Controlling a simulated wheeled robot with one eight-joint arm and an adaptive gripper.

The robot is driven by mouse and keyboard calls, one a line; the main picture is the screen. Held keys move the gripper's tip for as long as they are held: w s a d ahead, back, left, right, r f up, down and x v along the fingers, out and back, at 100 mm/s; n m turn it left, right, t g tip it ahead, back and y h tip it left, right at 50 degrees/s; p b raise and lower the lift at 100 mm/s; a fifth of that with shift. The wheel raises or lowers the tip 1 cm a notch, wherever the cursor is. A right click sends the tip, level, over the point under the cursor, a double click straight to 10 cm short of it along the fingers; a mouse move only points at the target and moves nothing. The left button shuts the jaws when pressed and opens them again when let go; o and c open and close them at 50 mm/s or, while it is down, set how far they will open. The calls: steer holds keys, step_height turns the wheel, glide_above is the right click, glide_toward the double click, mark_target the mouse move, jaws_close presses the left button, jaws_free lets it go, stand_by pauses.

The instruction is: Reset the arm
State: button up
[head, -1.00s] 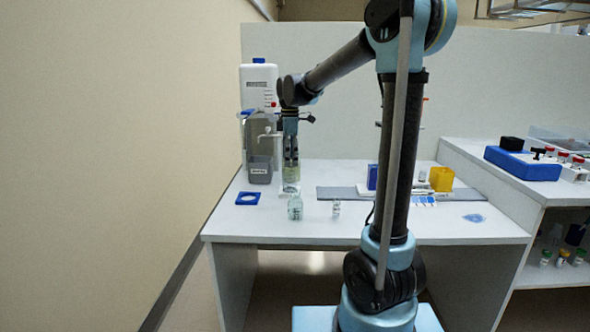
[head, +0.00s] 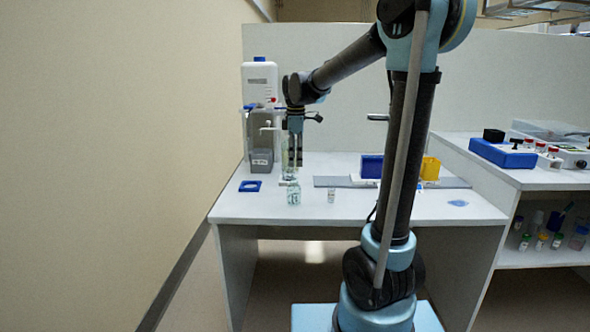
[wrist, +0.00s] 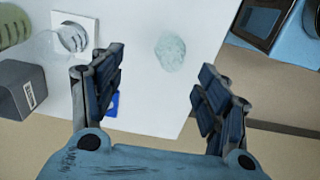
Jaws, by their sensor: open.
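My gripper (head: 293,165) hangs pointing down over the left part of the white bench (head: 235,207), near the tall clear glass vessel (head: 285,172). In the wrist view my gripper (wrist: 160,85) has its two fingers spread wide with nothing held between them. A clear glass jar (head: 293,194) stands on the bench just in front; it shows as a pale round shape (wrist: 170,52) between and beyond the fingertips. Part of the tall vessel is hidden behind my gripper in the head view.
A blue square holder (head: 249,186) and a grey container (head: 261,160) are at left. A small vial (head: 331,195) stands right of the jar. Blue (head: 371,167) and yellow (head: 430,168) boxes are behind my arm. A wall bounds the left; the front bench edge is mostly clear.

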steer(key=s+d+f+m+t, duration=0.1)
steer(key=s+d+f+m, duration=0.3)
steer(key=s+d+m, duration=0.8)
steer(key=s+d+f+m, duration=0.2)
steer(key=s+d+f, duration=0.1)
steer(key=s+f, duration=0.3)
steer(key=s+d+f+m+t, duration=0.1)
steer(key=s+d+f+m, duration=0.2)
steer(key=s+f, duration=0.3)
steer(key=s, duration=0.5)
steer(key=shift+s+d+m, duration=0.2)
steer(key=shift+d+m, duration=0.1)
steer(key=shift+w+f, duration=0.25)
steer(key=shift+w, duration=0.2)
